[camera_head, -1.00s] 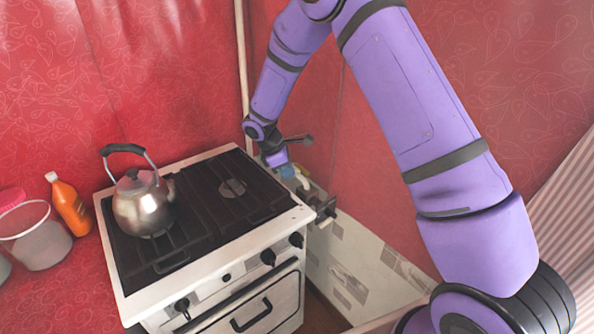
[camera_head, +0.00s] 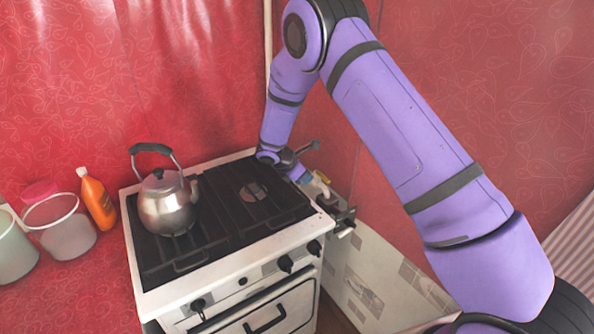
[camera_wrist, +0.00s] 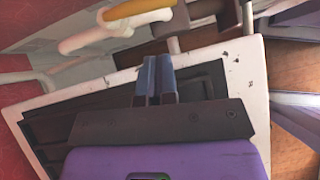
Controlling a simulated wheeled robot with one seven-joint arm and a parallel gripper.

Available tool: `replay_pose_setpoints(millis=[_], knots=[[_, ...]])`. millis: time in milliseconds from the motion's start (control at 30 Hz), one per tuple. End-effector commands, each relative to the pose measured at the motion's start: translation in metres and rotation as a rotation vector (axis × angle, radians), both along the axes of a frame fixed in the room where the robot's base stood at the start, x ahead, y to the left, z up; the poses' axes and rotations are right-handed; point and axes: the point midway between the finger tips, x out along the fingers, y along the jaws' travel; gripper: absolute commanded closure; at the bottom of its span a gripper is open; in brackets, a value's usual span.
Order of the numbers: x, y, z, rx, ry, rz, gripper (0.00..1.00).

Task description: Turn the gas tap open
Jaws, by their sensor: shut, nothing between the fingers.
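What looks like the gas tap is a yellow handle (camera_head: 322,178) on pipework behind the right side of the stove. In the wrist view the yellow handle (camera_wrist: 138,10) lies at the top edge, with a pale bent pipe (camera_wrist: 105,32) below it. A dark fitting (camera_head: 343,212) sits at the stove's right side. My gripper (camera_head: 304,177) is over the stove's back right corner, close to the yellow handle. In the wrist view my gripper (camera_wrist: 155,62) has its two blue-grey fingers together, empty, with a visible gap to the handle. The handle's far end is cut off.
A steel kettle (camera_head: 168,207) stands on the stove (camera_head: 228,257). An orange bottle (camera_head: 97,199) and buckets (camera_head: 66,231) are at the left. The red wall and a vertical pale pipe (camera_head: 268,70) are close behind my arm. A patterned panel (camera_head: 375,285) stands right of the stove.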

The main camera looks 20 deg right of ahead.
Motion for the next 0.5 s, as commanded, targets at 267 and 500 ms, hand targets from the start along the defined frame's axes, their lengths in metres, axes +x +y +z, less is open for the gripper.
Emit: replay_pose_setpoints(millis=[267,500], knots=[[0.007,-0.035,-0.015,0.001,-0.002,-0.002,1.00],[0.009,-0.046,-0.017,0.001,-0.002,-0.001,1.00]])
